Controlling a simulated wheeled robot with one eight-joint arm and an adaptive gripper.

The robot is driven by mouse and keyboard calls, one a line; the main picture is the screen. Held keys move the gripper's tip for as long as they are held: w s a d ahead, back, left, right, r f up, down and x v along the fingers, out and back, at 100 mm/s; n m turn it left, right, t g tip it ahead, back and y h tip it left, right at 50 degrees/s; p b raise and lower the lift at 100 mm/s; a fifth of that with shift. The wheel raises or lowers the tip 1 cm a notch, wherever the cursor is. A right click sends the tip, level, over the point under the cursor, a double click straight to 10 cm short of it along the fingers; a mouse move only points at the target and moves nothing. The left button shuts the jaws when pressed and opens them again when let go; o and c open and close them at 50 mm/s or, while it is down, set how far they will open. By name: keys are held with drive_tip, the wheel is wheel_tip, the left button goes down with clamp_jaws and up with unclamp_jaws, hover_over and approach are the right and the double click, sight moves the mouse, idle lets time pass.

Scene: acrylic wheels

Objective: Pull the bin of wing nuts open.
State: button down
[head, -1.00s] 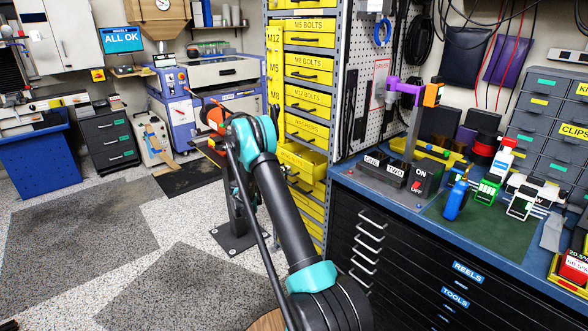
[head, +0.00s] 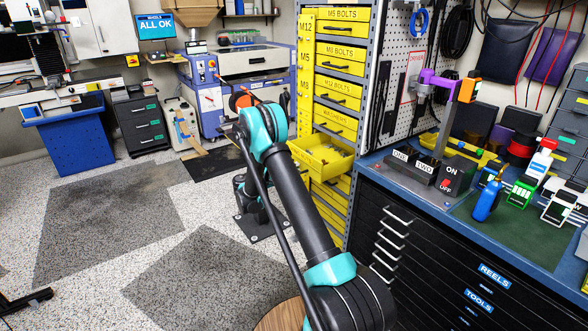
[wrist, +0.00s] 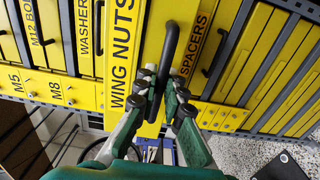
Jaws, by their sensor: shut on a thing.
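The wing nuts bin is a yellow drawer (head: 322,163) in the tall rack. In the head view it sticks out from the rack face with its open top showing. In the wrist view its front, labelled WING NUTS (wrist: 122,45), fills the middle, with a black bar handle (wrist: 170,45). My gripper (wrist: 160,92) is shut on the lower part of that handle, one finger on each side. In the head view my gripper is not clearly visible past my arm.
A SPACERS bin (wrist: 193,48) and a WASHERS bin (wrist: 83,25) flank it in the wrist view. A workbench with black drawers (head: 425,262) stands right of the rack. The speckled floor (head: 110,250) to the left is open.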

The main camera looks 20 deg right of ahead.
drive_tip(key=c, duration=1.6)
unclamp_jaws()
drive_tip(key=v, duration=1.2)
drive_tip(key=s+d+r+g+y, duration=0.1)
drive_tip(key=s+d+r+y, duration=0.3)
drive_tip(key=s, duration=0.3)
drive_tip(key=s+d+r+g+y, duration=0.1)
drive_tip(key=s+d+r+y, duration=0.1)
drive_tip(key=s+d+y, duration=0.35)
drive_tip(key=s+a+f+m+y, duration=0.1)
drive_tip(key=s+a+y, duration=0.1)
drive_tip(key=s, duration=0.7)
drive_tip(key=s+a+f+m+y, duration=0.1)
drive_tip(key=s+a+y, duration=0.1)
drive_tip(key=s, duration=0.8)
drive_tip(key=s+a+f+m+y, duration=0.1)
drive_tip(key=s+a+m+y, duration=0.1)
drive_tip(key=s, duration=0.8)
drive_tip(key=shift+a+y, duration=0.35)
drive_tip(key=shift+y, duration=0.4)
